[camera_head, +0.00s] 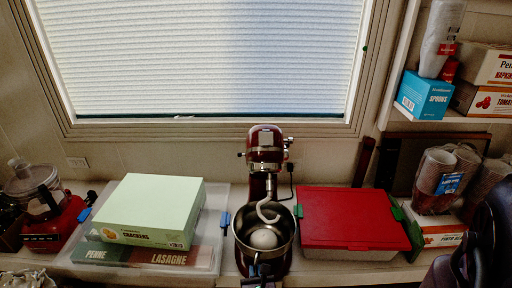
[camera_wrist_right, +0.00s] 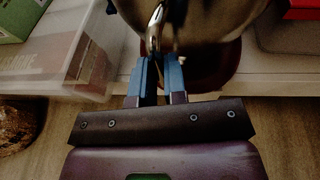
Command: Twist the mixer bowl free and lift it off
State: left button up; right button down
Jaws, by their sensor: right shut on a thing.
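The dark red stand mixer (camera_head: 265,150) stands on the counter under the window, its head raised and a pale dough hook hanging over the bowl. The steel mixer bowl (camera_head: 286,240) sits upright at the mixer's base with a white ball of dough in it. The bowl also fills the top of the right wrist view (camera_wrist_right: 212,22). My right gripper (camera_wrist_right: 162,72) is shut on the bowl's curved metal handle (camera_wrist_right: 155,28), at the bowl's near side. In the head view this gripper (camera_head: 258,271) shows at the bottom edge. My left gripper is not in view.
A clear container (camera_head: 215,262) with boxes on and in it stands close left of the bowl. A red-lidded container (camera_head: 350,215) stands close on the right. A red food processor (camera_head: 60,222) is far left; stacked cups (camera_head: 432,180) are at right.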

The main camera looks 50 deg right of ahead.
aim_at(265, 260)
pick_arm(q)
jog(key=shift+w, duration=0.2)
pick_arm(e)
jog(key=shift+w+r, duration=0.1)
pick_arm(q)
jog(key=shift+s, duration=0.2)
pick_arm(e)
jog(key=shift+s+d, duration=0.5)
jog(key=shift+s, duration=0.2)
jog(key=shift+s+d, duration=0.15)
jog(key=shift+s, duration=0.05)
jog(key=shift+s+d, duration=0.3)
jog(key=shift+s, duration=0.05)
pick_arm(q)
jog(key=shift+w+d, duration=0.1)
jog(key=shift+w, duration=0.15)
pick_arm(e)
jog(key=shift+s, duration=0.15)
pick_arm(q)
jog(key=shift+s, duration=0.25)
pick_arm(e)
jog(key=shift+d, duration=0.1)
jog(key=shift+s+d, duration=0.1)
